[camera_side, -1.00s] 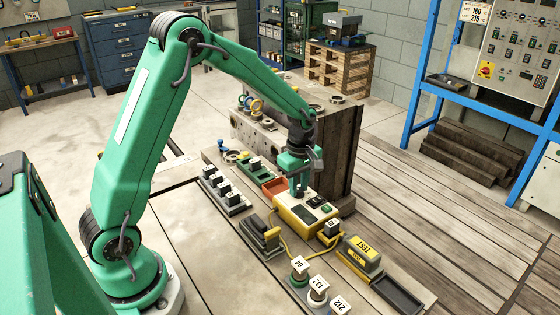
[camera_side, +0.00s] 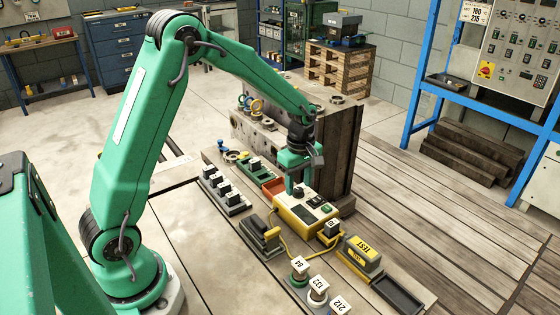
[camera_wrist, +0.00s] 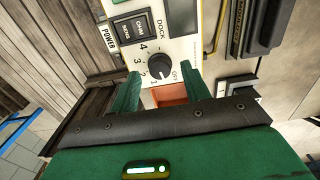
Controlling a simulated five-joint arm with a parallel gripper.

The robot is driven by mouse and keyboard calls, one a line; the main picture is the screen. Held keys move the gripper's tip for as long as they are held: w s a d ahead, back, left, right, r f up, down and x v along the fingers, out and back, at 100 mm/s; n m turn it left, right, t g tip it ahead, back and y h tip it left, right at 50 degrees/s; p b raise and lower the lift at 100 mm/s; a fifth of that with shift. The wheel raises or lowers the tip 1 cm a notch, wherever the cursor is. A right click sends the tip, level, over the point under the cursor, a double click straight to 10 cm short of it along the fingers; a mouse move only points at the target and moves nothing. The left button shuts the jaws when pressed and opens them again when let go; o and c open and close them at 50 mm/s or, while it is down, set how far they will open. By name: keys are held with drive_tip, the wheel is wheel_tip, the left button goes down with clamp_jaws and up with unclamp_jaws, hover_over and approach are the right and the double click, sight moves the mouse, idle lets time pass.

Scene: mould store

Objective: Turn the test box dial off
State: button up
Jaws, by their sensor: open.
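The test box (camera_side: 290,214) is yellow with a pale top and stands on the bench in front of the dark block. Its black dial (camera_wrist: 160,66) has a white pointer mark and sits among the labels 1 to 4 and OFF in the wrist view. The mark points toward the lower edge, near 1 and OFF; I cannot tell exactly which. My gripper (camera_wrist: 160,75) is open and empty, with one green finger on each side of the dial's lower edge. In the side view my gripper (camera_side: 290,186) is beside and above the dial (camera_side: 298,191).
A large dark mould block (camera_side: 335,150) stands behind the box. A yellow TEST unit (camera_side: 362,254) and a cable lie to its right.

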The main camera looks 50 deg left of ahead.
sight(298, 190)
wheel_tip(298, 190, up, 7)
drive_tip(key=shift+f, duration=0.1)
idle(0.4)
drive_tip(key=s+d+r+m+t, duration=0.2)
drive_tip(key=s+r+m+t, duration=0.1)
drive_tip(key=s+r+m, duration=0.6)
drive_tip(key=s+d+r+m+t, duration=0.2)
drive_tip(key=s+m, duration=0.7)
drive_tip(key=s, duration=0.4)
drive_tip(key=shift+s+t, duration=0.3)
drive_tip(key=shift+s, duration=0.05)
